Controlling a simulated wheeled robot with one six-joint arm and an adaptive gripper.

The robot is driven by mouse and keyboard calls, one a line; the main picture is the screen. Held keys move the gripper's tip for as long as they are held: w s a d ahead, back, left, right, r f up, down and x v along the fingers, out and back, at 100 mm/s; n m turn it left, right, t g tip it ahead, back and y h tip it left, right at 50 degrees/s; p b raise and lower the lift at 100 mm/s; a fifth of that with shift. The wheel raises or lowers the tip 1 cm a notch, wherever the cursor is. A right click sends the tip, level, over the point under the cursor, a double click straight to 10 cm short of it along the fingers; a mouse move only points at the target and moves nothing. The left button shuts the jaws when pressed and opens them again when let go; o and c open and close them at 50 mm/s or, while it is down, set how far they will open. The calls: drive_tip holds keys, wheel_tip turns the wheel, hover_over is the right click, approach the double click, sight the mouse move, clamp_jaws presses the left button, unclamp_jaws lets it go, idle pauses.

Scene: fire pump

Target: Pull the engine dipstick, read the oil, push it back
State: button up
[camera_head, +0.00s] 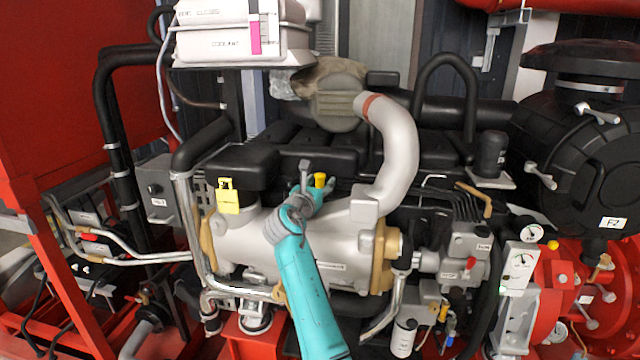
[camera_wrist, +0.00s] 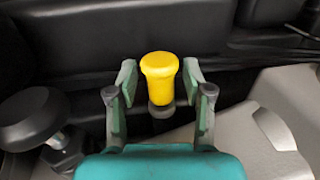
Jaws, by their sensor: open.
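The yellow dipstick handle (camera_wrist: 159,78) stands upright in its tube, and its grey collar shows just below it in the wrist view. My gripper (camera_wrist: 158,80) is open, with one finger on each side of the yellow handle and a gap on both sides. In the head view the yellow handle (camera_head: 320,180) shows on top of the engine (camera_head: 330,235), beside my gripper (camera_head: 322,187). The stick itself and its oil mark are hidden inside the tube.
A black round knob (camera_wrist: 30,118) stands left of my gripper. Black engine covers (camera_wrist: 130,40) lie close behind the handle. A large silver pipe (camera_head: 398,150) rises to the right, and a yellow tag (camera_head: 228,200) hangs to the left.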

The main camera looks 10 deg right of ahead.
clamp_jaws()
wheel_tip(320, 180, up, 9)
drive_tip(key=shift+r, duration=0.15)
idle(0.5)
unclamp_jaws()
drive_tip(key=v, duration=1.2)
